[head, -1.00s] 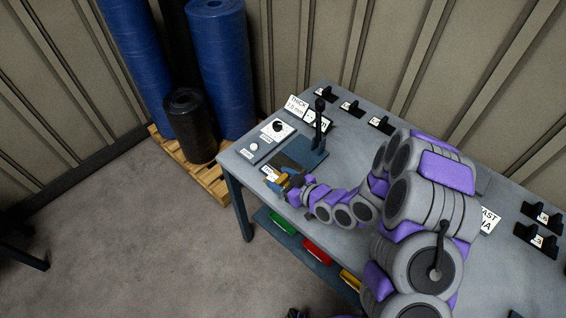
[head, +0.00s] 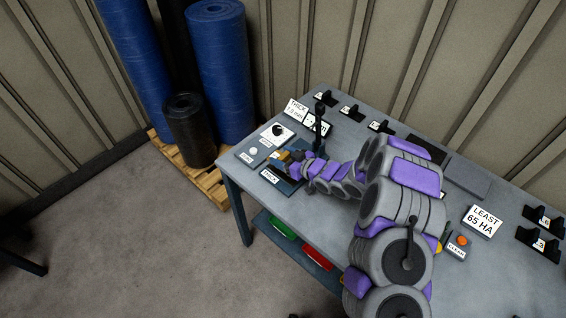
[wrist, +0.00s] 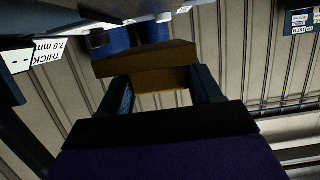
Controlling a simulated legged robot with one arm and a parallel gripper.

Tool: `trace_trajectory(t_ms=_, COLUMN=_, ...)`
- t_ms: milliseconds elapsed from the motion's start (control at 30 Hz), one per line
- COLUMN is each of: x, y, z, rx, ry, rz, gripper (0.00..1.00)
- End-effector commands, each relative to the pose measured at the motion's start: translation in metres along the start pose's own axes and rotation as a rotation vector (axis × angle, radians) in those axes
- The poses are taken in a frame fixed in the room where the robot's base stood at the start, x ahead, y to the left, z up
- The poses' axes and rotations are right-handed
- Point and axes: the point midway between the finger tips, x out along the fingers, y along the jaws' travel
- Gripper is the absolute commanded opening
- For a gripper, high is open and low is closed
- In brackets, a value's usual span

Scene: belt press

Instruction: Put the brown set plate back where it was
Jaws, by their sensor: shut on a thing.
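The brown set plate (wrist: 146,60) is between the two fingers of my gripper (wrist: 160,95) in the wrist view, seen as a thick brown block across the fingertips. In the head view my gripper (head: 294,158) is over the left end of the bench, beside the press with the upright black lever (head: 319,120). A small yellow-brown part (head: 281,158) shows at its fingertips. A blue-grey base (head: 284,181) with a THICK label lies just in front of it. My arm hides part of the press, and I cannot tell whether the plate touches anything below.
The grey bench (head: 240,168) carries a dial box (head: 277,133), a "THICK 7.0 mm" sign (head: 296,110), several black holders (head: 349,112) along the back and a "LEAST 65 HA" sign (head: 481,221). Coloured bins (head: 284,226) sit below. Blue rolls (head: 218,70) stand on a pallet at left.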

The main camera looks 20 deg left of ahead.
Motion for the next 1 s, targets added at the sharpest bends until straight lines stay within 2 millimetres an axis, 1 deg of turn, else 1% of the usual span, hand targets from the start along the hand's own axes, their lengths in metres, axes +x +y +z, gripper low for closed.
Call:
trace_trajectory(t_ms=33, x=0.004, y=-0.003, z=0.015, rx=0.005, ry=-0.005, rz=-0.004, gripper=0.0)
trace_trajectory(t_ms=133, x=0.006, y=-0.002, z=0.025, rx=0.004, ry=-0.004, rz=-0.002, gripper=0.0)
trace_trajectory(t_ms=467, x=0.007, y=-0.002, z=0.027, rx=0.002, ry=-0.001, rz=-0.002, gripper=0.0)
trace_trajectory(t_ms=600, x=0.008, y=-0.002, z=0.031, rx=0.002, ry=-0.001, rz=-0.002, gripper=0.0)
trace_trajectory(t_ms=633, x=0.008, y=-0.002, z=0.031, rx=0.002, ry=-0.001, rz=-0.002, gripper=0.66)
trace_trajectory(t_ms=867, x=0.008, y=-0.002, z=0.031, rx=0.003, ry=-0.003, rz=-0.002, gripper=0.88)
trace_trajectory(t_ms=900, x=0.008, y=-0.002, z=0.031, rx=0.003, ry=-0.003, rz=-0.002, gripper=0.89)
trace_trajectory(t_ms=1000, x=0.008, y=-0.002, z=0.031, rx=0.003, ry=-0.003, rz=-0.002, gripper=0.89)
